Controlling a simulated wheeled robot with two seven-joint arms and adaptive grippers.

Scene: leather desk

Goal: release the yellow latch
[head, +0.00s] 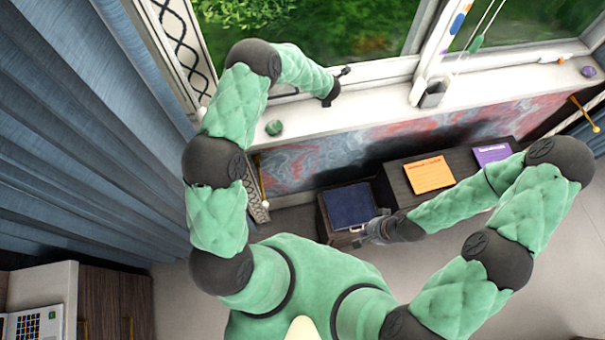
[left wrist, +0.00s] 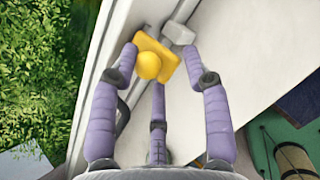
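The yellow latch (left wrist: 148,66) shows in the left wrist view, with a round knob and a flat plate on the white window frame. My left gripper (left wrist: 159,60) has its purple fingers spread, one on each side of the latch and a third below it. Whether any finger touches the latch I cannot tell. In the head view, my left gripper (head: 335,88) is at the window frame, and I cannot make out the latch there. My right gripper (head: 372,232) is low, beside a dark box, too small to read its opening.
The white window sill (head: 390,115) runs below the window, with a green ball (head: 274,128) and a grey cup (head: 433,93) on it. A dark cabinet with an orange booklet (head: 429,174) and a purple one (head: 492,154) stands below. Blue curtains (head: 80,140) hang at the left.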

